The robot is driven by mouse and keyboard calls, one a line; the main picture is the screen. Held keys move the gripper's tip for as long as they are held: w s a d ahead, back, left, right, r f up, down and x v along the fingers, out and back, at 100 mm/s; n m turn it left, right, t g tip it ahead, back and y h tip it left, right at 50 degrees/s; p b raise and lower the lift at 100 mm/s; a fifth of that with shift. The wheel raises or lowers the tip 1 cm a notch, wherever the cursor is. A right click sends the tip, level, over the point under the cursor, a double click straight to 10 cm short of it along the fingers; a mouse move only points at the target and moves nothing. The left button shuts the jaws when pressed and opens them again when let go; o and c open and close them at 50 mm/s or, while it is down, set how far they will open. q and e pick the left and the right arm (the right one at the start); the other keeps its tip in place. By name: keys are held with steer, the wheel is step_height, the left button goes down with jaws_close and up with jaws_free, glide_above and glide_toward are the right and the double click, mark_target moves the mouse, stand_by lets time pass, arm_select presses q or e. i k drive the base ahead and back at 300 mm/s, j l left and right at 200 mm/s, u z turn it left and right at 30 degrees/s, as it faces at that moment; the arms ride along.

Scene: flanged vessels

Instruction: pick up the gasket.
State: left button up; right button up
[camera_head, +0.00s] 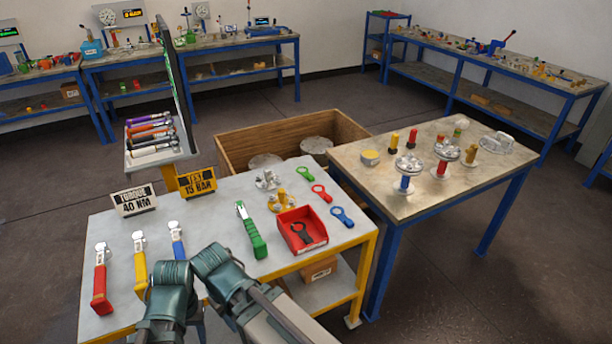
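Several ring-shaped pieces with tabs, which look like gaskets, are on the near table. A green ring (305,174), a red ring (321,192) and a blue ring (342,216) lie flat along its right side. A dark ring-shaped piece (300,233) lies in the red tray (287,247). I cannot tell which one is the gasket meant. My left gripper (170,276) and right gripper (212,262) are side by side at the table's front edge, left of the tray and apart from the rings. Their fingertips are not clearly visible; no held object shows.
Red, yellow and blue-handled tools (140,262) lie on the left, with a green-handled tool (252,232) left of the tray. Small metal and brass parts (268,180) stand behind. Flanged vessels (406,170) stand on the right table (395,205). A wooden crate (240,142) sits behind.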

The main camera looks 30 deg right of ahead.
mark_target(306, 172)
steer(key=i+j, duration=0.15)
steer(key=i, duration=0.2)
steer(key=i+j, duration=0.1)
steer(key=i, duration=0.25)
steer(key=u, duration=7.3)
